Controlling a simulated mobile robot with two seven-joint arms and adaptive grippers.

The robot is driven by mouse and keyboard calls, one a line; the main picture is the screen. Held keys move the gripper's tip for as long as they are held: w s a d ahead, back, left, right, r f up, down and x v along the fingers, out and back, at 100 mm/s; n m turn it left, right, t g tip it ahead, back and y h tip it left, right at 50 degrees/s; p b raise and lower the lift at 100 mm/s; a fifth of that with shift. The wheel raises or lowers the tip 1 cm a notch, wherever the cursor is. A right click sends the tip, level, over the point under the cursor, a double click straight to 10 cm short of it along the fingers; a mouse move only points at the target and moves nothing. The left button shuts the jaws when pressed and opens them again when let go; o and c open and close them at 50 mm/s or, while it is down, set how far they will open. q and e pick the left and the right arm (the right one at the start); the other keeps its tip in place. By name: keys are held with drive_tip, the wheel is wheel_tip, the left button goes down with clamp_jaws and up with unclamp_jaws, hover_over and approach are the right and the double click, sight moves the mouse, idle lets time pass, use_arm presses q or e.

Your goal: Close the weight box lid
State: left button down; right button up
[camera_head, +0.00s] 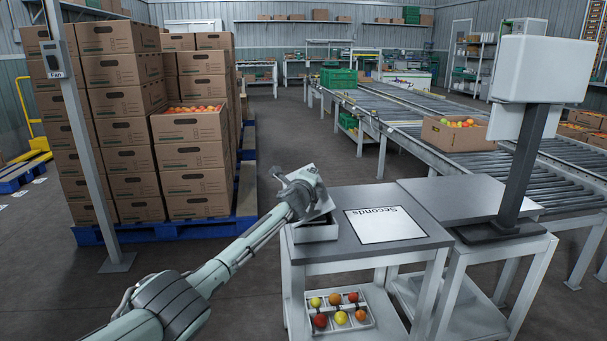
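The weight box (317,233) is a small light grey box at the left edge of the grey table top. Its lid (307,176) stands up at a tilt above the box, so the box is at least partly open. My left gripper (298,190) comes in from the left and is at the lid, in front of part of it. I cannot tell whether the fingers touch the lid or how far they are open. The inside of the box is mostly hidden. My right gripper is not in view.
A white sheet marked "Seconds" (385,225) lies on the table top (351,199). A dark stand with a display (541,69) is at the right. Stacked cartons (122,134) stand on a blue pallet at the left.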

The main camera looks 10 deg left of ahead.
sight(318, 184)
use_arm(q)
drive_tip(key=shift+w+d+f+m+g, duration=0.15)
drive_tip(key=shift+d+f+m+g, duration=0.25)
drive_tip(key=shift+d+f+m, duration=0.35)
drive_tip(key=shift+w+d+f+m+y, duration=0.1)
drive_tip(key=shift+f+m+y, duration=0.25)
drive_tip(key=shift+f, duration=0.55)
drive_tip(key=shift+d+f+b, duration=0.2)
drive_tip(key=shift+f+b, duration=0.05)
drive_tip(key=shift+b, duration=0.1)
drive_tip(key=shift+f, duration=0.2)
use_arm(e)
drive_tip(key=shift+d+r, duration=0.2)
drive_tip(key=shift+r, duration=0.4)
use_arm(q)
drive_tip(key=c, duration=1.7)
unclamp_jaws()
drive_tip(key=shift+a+r, duration=0.1)
drive_tip(key=shift+o, duration=0.3)
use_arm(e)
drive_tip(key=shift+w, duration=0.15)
use_arm(q)
drive_tip(key=shift+r, duration=0.1)
